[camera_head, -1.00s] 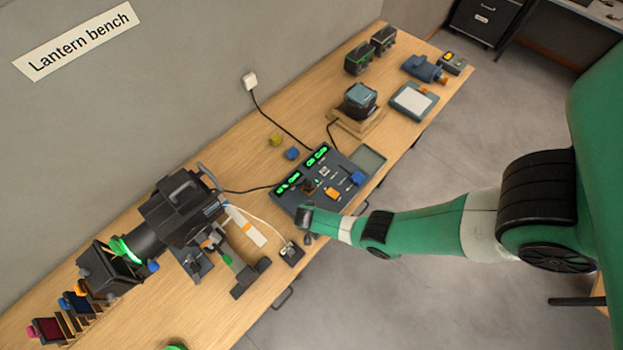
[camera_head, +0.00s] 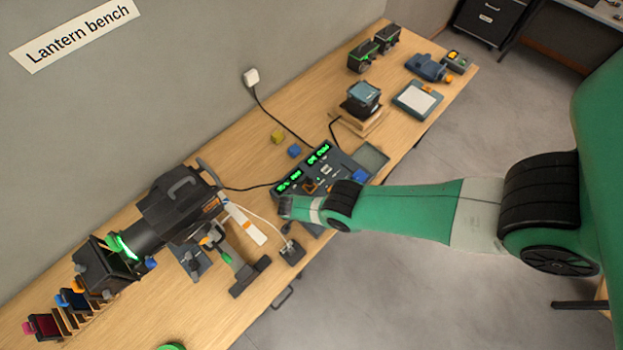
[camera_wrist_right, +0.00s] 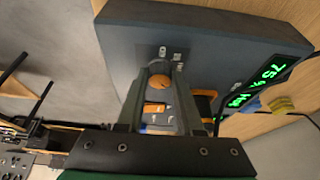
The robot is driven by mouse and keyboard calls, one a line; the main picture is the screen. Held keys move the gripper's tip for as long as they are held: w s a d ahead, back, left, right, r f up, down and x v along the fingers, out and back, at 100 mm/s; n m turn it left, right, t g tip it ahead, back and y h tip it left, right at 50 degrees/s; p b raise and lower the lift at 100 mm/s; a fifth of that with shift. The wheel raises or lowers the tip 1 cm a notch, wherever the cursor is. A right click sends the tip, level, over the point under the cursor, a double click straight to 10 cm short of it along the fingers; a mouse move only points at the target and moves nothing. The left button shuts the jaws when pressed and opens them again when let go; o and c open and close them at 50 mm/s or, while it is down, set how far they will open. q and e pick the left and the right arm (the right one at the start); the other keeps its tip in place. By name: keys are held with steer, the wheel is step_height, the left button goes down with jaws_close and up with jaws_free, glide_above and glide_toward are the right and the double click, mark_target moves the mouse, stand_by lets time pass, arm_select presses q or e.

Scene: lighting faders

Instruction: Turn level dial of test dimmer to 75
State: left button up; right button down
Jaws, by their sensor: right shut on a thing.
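The test dimmer (camera_head: 318,228) is a dark blue-grey console on the bench with two green displays. It also shows in the wrist view (camera_wrist_right: 120,55). Its nearer display (camera_wrist_right: 270,75) is upside down in the wrist view and seems to read 75 %. My right gripper (camera_wrist_right: 160,82) is over the console, its fingers closed on what looks like the level dial. An orange round face shows between the fingers. In the head view the right wrist hides the dial and fingertips. My left gripper is not in view.
Orange and blue control caps sit on the console beside the right wrist, the blue one (camera_head: 359,175) clearest. A big lantern (camera_head: 180,205) stands to the left, with a small dark box (camera_head: 291,252) nearby. Yellow (camera_head: 278,136) and blue (camera_head: 294,151) blocks lie behind the console.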

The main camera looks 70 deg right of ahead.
stand_by(0.3)
steer(key=c, duration=0.6)
jaws_free()
steer(key=shift+o, duration=0.2)
steer(key=shift+r, duration=0.1)
